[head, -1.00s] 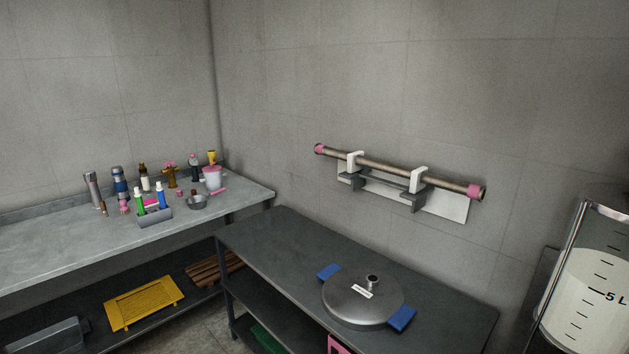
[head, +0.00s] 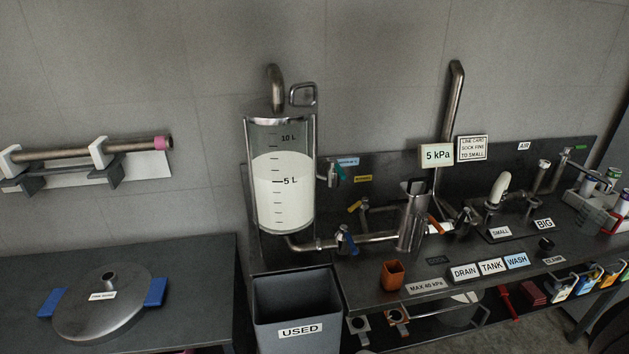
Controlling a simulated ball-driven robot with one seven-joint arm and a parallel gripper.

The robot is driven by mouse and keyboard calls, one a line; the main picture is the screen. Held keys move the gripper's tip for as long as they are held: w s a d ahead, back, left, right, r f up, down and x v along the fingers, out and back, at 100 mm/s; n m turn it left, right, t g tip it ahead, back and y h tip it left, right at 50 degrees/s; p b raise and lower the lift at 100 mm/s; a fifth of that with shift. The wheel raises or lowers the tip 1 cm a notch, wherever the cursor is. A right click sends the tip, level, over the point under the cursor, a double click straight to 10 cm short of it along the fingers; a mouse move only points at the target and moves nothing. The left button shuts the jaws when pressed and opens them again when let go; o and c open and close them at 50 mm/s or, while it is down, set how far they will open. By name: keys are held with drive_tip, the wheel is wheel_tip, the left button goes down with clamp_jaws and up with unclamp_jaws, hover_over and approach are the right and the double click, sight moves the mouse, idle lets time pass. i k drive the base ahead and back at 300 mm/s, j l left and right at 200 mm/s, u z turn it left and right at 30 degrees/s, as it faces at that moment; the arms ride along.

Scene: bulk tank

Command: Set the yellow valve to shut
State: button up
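A small valve with a yellow handle (head: 355,207) sits on the pipework just right of the clear tank, above the back of the dark bench. Its handle appears tilted; I cannot tell from here whether that position is open or shut. A yellow label (head: 363,179) is on the back panel above it, too small to read. Nearby are a blue-handled valve (head: 346,240) on the tank's outlet pipe and a teal-handled valve (head: 333,173) higher up. My gripper is not in view.
The clear tank (head: 282,180) holds white liquid to a little above 5 L. A grey bin labelled USED (head: 297,305) stands in front of it. An orange cup (head: 392,275), a metal cylinder (head: 411,220) and DRAIN, TANK, WASH labels (head: 491,267) are at the right.

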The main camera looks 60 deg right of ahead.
sight(355, 206)
drive_tip(key=z, duration=1.35)
drive_tip(key=l+u, duration=0.1)
drive_tip(key=u, duration=0.15)
